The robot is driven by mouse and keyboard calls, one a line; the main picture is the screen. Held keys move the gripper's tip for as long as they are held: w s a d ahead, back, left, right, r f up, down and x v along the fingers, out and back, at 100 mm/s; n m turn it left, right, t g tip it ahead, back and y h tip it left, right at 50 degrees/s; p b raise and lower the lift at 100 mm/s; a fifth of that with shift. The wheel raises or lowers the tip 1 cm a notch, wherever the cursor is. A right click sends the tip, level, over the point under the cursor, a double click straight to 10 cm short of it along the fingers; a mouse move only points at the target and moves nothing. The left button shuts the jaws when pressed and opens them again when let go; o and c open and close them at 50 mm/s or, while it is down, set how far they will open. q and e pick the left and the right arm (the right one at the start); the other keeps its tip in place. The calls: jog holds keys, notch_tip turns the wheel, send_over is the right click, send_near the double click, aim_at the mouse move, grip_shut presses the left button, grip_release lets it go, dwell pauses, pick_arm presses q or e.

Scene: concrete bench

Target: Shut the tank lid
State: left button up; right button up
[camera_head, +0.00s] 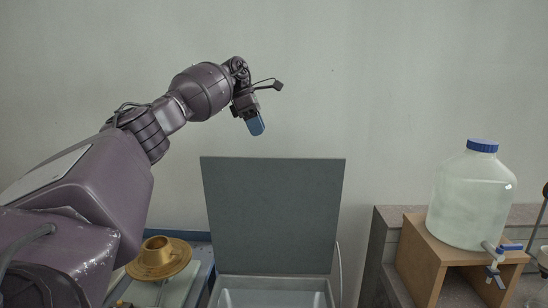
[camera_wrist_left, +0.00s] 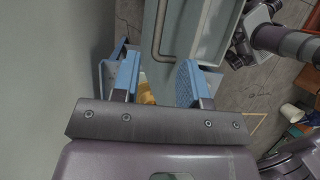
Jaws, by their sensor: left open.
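The tank lid (camera_head: 272,215) is a flat dark grey panel, standing open and nearly upright in the head view. Below it is the tank (camera_head: 275,283), a pale metal basin with its top uncovered; only its back part shows at the picture's bottom edge. My left gripper (camera_head: 256,125) hangs above the lid's top edge in the picture, fingers pointing down, apart from the lid. The left wrist view shows its two blue fingers (camera_wrist_left: 158,84) spread with nothing held between them. The tank's pale rim and inside (camera_wrist_left: 218,32) show beyond the fingers there. My right gripper is out of view.
A brass-coloured flanged piece (camera_head: 158,258) lies left of the tank on a blue-edged surface. At the right, a large water jug (camera_head: 470,200) with a blue cap and tap stands on a wooden stand (camera_head: 425,262). The wall behind is bare.

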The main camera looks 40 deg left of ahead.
aim_at(270, 158)
pick_arm(q)
jog(key=x, duration=0.9)
jog(key=shift+f, duration=0.35)
jog(key=shift+d, duration=0.1)
grip_shut()
